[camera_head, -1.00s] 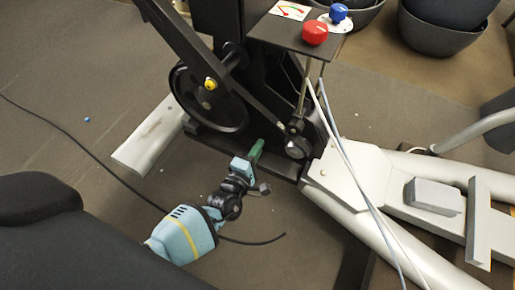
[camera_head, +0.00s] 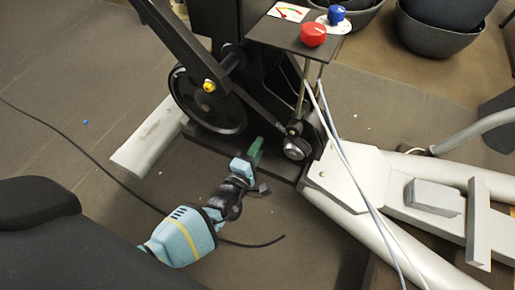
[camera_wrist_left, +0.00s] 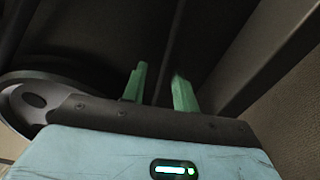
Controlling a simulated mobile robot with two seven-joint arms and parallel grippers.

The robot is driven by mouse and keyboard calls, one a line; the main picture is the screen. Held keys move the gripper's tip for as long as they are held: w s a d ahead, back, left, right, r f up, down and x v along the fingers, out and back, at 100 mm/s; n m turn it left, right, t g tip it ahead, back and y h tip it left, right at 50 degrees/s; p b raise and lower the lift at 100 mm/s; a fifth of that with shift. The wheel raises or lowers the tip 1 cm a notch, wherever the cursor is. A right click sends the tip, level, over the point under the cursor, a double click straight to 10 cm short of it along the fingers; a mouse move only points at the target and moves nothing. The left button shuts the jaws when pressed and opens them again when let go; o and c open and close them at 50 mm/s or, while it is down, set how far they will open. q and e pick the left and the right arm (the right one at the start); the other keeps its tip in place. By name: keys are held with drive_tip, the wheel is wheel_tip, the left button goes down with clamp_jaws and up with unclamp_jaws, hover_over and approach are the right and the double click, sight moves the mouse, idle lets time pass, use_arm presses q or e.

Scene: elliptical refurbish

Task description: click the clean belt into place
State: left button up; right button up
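My left gripper (camera_head: 256,148) is beside the black machine base, below and left of the small wheel (camera_head: 297,148). In the left wrist view its two green fingers (camera_wrist_left: 160,90) stand apart with a gap, and I see nothing held between them. A large black wheel (camera_head: 184,103) sits on the machine, up and left of the gripper. A dark straight band (camera_head: 262,117) runs from near this wheel down to the small wheel. I cannot tell whether it is the belt or a bar. No belt is clearly distinguishable. My right gripper is not in view.
A red knob (camera_head: 312,35) and a blue knob (camera_head: 337,14) sit on a panel above. Pale cables (camera_head: 348,165) hang in front of the white frame. A black cord (camera_head: 110,177) lies on the floor. A grey block (camera_head: 434,196) rests on the frame at right.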

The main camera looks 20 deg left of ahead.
use_arm(q)
drive_tip(key=shift+s, duration=0.55)
drive_tip(key=s+p, duration=0.2)
drive_tip(key=s, duration=0.4)
drive_tip(key=shift+s+a+p, duration=0.15)
drive_tip(key=shift+s+p, duration=0.25)
